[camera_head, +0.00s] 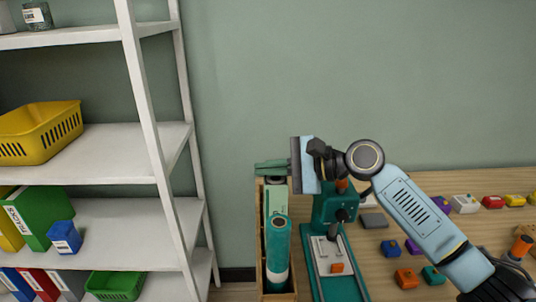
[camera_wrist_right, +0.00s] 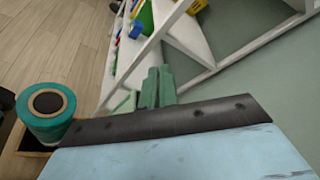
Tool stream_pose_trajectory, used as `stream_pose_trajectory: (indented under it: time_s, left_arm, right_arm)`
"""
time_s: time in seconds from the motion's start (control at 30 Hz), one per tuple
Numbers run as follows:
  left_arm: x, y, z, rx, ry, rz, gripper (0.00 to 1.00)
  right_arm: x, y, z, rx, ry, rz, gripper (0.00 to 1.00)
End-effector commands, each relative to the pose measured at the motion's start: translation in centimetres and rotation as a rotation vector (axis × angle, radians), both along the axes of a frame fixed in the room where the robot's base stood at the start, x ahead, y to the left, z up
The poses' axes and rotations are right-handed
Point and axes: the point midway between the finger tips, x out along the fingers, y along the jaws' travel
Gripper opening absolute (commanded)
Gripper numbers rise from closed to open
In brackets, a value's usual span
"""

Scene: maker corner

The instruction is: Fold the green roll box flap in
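The green roll box (camera_head: 276,196) stands in a narrow wooden bin at the left end of the bench. A teal roll (camera_head: 277,250) stands in front of it; a teal roll with a dark core (camera_wrist_right: 45,105) shows in the right wrist view. A pale green piece (camera_wrist_right: 124,103), possibly the flap, shows beside my fingers there. My right gripper (camera_head: 271,168) reaches in from the right, its green fingers pointing left just above the box. In the right wrist view its fingers (camera_wrist_right: 158,88) lie close together, with nothing visible between them. Whether they touch the flap is unclear. My left gripper is out of view.
The wooden bin (camera_head: 260,240) stands beside a green press (camera_head: 335,210) on the bench. Several small coloured blocks lie farther right. A white shelf (camera_head: 150,120) with baskets and binders stands at left. The wall above the bench is clear.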

Motion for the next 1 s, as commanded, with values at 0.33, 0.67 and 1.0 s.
stream_pose_trajectory:
  time_s: [0.33,0.67,1.0]
  left_arm:
    - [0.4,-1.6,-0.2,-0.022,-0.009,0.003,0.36]
    - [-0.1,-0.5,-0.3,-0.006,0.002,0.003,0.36]
    - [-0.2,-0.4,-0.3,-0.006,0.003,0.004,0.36]
  right_arm:
    - [-0.6,0.0,-0.9,0.001,-0.209,-0.001,0.00]
    - [-0.6,0.0,-0.9,0.001,-0.210,0.000,0.10]
    - [-0.6,0.0,-1.0,-0.002,-0.207,0.001,0.24]
